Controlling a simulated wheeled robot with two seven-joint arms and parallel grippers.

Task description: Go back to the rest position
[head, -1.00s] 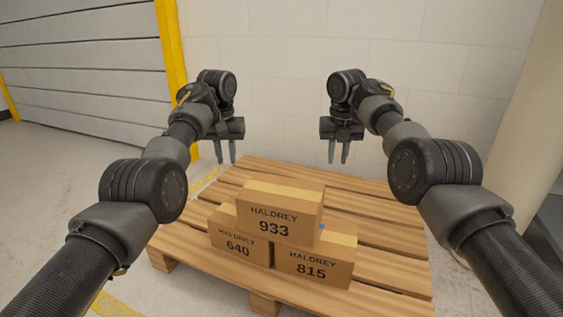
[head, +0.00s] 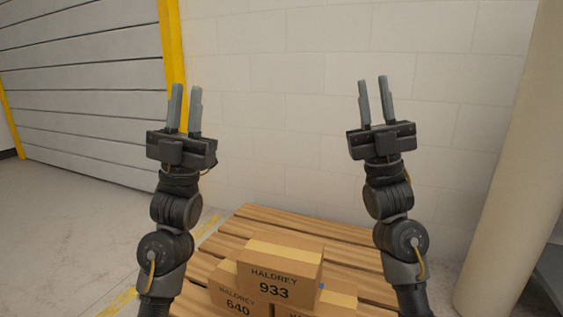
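My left gripper (head: 186,108) points up at the left, in front of the yellow post and the wall. Its two fingers are apart with nothing between them. My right gripper (head: 375,101) points up at the right, in front of the wall. Its fingers are also apart and empty. Both arms come up from the bottom of the view and both grippers are clear of the boxes.
A cardboard box marked 933 (head: 278,275) sits on top of a box marked 640 (head: 233,300) and another box (head: 339,300) on a wooden pallet (head: 330,235). A pale column (head: 510,190) stands at the right. A shutter (head: 80,90) and yellow post (head: 172,50) are at the left.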

